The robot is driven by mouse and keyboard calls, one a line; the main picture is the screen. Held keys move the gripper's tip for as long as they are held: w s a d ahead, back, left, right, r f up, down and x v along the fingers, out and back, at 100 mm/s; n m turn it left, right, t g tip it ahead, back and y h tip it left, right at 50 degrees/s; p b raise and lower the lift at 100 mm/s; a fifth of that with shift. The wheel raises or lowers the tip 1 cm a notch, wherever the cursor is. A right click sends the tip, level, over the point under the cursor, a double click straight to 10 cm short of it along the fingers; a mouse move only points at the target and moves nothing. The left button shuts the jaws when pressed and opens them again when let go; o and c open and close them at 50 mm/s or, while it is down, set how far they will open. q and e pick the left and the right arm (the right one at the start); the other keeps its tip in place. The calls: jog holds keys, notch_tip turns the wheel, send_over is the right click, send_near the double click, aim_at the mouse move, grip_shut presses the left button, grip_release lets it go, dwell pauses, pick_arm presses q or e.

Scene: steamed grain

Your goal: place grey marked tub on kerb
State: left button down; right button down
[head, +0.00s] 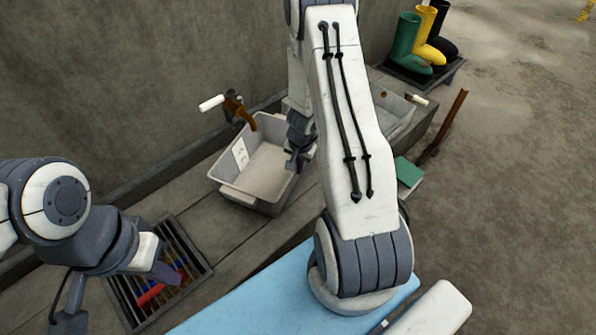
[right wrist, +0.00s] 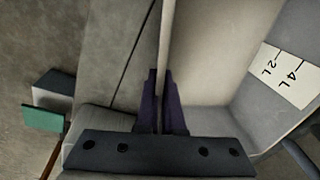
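The grey tub (head: 228,190) with a white marked label (head: 240,152) is at the kerb (head: 185,200) by the wall, in the middle of the head view. It looks empty and roughly level; whether its base touches the kerb is unclear. My right gripper (head: 298,158) is at its right rim. In the right wrist view the fingers (right wrist: 160,112) close on both sides of the thin tub wall (right wrist: 166,45); the label there (right wrist: 284,74) reads 2L and 4L. My left gripper (head: 165,271) is away from the tub, low over a grate; its finger gap is hidden.
The slatted grate (head: 198,258) holds a red item (head: 152,294). A brown pipe with a white handle (head: 211,103) stands behind the tub. A blue surface (head: 250,300) lies in front.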

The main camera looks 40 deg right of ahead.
pick_arm(q)
jog(key=shift+f, duration=0.2)
pick_arm(e)
jog(key=shift+f, duration=0.2)
jog(key=shift+f, duration=0.15)
pick_arm(q)
jog(key=shift+f, duration=0.15)
pick_arm(e)
jog(key=c, duration=1)
grip_release()
jog(key=shift+c, duration=0.2)
